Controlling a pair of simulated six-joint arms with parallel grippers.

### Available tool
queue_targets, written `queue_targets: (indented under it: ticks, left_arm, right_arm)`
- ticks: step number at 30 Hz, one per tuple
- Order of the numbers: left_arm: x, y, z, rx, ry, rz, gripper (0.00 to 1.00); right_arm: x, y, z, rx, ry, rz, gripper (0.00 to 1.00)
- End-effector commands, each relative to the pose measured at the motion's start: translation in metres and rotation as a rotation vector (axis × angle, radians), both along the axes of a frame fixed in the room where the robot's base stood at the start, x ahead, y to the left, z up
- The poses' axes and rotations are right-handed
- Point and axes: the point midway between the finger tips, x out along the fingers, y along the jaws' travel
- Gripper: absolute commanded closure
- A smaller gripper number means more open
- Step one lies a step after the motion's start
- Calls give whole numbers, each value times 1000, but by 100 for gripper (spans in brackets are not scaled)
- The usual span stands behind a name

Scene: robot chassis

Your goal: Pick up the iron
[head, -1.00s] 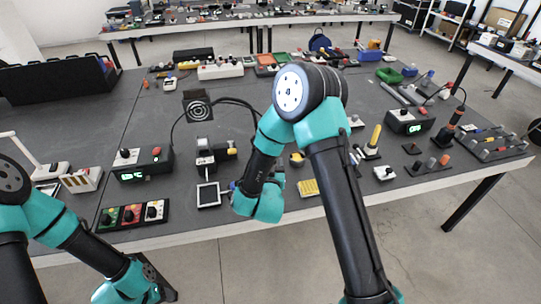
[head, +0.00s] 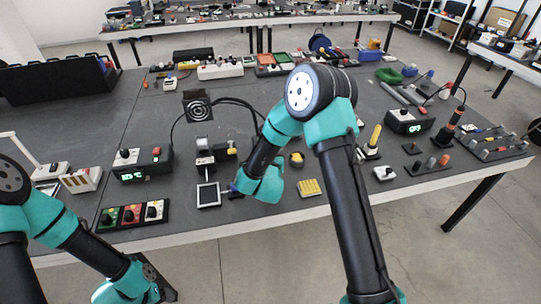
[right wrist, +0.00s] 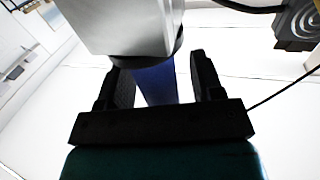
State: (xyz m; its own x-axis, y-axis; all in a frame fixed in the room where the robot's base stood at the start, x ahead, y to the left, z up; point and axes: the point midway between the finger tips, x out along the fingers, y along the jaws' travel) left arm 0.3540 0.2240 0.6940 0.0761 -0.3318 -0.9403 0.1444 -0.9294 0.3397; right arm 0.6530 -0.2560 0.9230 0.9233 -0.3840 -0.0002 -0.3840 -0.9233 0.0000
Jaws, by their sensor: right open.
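A blue handle (right wrist: 160,86), which looks like the iron's, shows in the right wrist view below a silver block (right wrist: 125,22) with a black ring. My right gripper (right wrist: 160,78) is open, with one black finger on each side of the blue handle. I cannot tell whether either finger touches it. In the head view a small blue piece (head: 233,187) shows beside my right gripper (head: 240,190), whose fingers are mostly hidden by my arm.
A station with a lit display (head: 143,166) stands left, behind a coloured button panel (head: 131,214). A small framed square (head: 208,195) lies just left of my right gripper. A yellow block (head: 309,188) lies to its right. A black fan-like unit (head: 198,107) stands behind.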

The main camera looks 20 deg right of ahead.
Motion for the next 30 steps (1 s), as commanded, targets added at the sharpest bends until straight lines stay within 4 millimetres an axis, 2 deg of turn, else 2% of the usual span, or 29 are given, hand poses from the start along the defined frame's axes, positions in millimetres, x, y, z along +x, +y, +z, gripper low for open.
queue_targets:
  ticks: [16,30]
  left_arm:
    - [0,0,0,0,0,0,37]
    - [0,0,0,0,0,0,37]
  right_arm:
    - [4,-2,0,0,0,1,39]
    - [4,-2,0,0,0,1,83]
